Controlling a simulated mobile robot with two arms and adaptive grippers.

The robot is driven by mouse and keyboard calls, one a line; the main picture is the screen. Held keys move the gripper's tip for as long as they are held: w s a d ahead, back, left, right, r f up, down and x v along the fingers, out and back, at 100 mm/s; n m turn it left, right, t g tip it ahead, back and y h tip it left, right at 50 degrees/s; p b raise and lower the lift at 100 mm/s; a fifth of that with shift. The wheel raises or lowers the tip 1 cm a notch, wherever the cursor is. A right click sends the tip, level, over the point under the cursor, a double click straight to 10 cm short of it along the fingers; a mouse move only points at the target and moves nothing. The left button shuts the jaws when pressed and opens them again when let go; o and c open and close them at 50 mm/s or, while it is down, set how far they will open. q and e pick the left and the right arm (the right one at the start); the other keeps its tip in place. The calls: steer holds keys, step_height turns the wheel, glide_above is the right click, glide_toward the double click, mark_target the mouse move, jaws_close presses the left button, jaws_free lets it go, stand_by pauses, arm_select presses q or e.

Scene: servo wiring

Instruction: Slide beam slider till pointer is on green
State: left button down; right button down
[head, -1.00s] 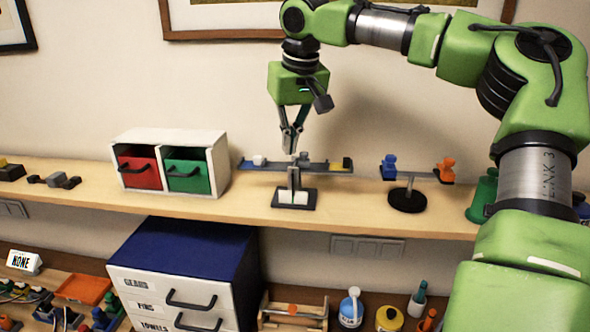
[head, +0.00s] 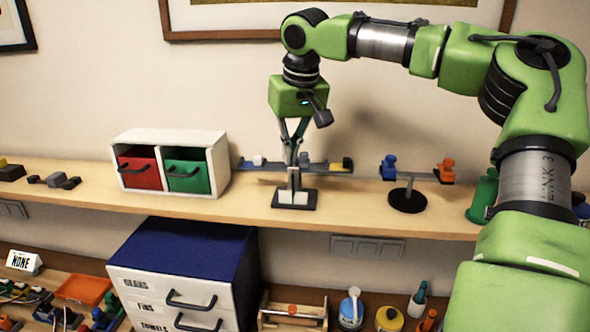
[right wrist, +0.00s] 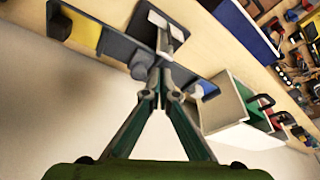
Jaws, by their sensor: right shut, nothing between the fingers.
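The balance beam (head: 319,167) lies across a post on a dark base (head: 294,199) with a pale plate, on the wooden shelf. A white block (head: 259,160) sits near its left end, and yellow and dark blocks (head: 346,163) sit at its right end. The right wrist view also shows the beam's yellow part (right wrist: 84,33). My right gripper (head: 292,163) is shut, pointing down at the middle of the beam, its fingertips (right wrist: 163,92) close to or touching the beam there. The slider and pointer are too small or covered to make out clearly. My left gripper is not in view.
Left of the beam stands a white cubby with a red drawer (head: 139,173) and a green drawer (head: 187,176). To the right is a small stand (head: 407,199) with blue and orange figures. Bare shelf (head: 240,208) lies in front.

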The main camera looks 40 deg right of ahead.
steer(key=shift+s+d, duration=0.25)
steer(key=shift+s, duration=0.05)
steer(key=shift+w+a+r+p, duration=0.15)
steer(key=shift+r, duration=0.85)
steer(key=shift+w+a+r+p, duration=0.15)
steer(key=shift+w+r, duration=0.05)
steer(key=shift+r, duration=0.8)
steer(key=shift+w+a+r+p, duration=0.15)
steer(key=shift+r, duration=0.85)
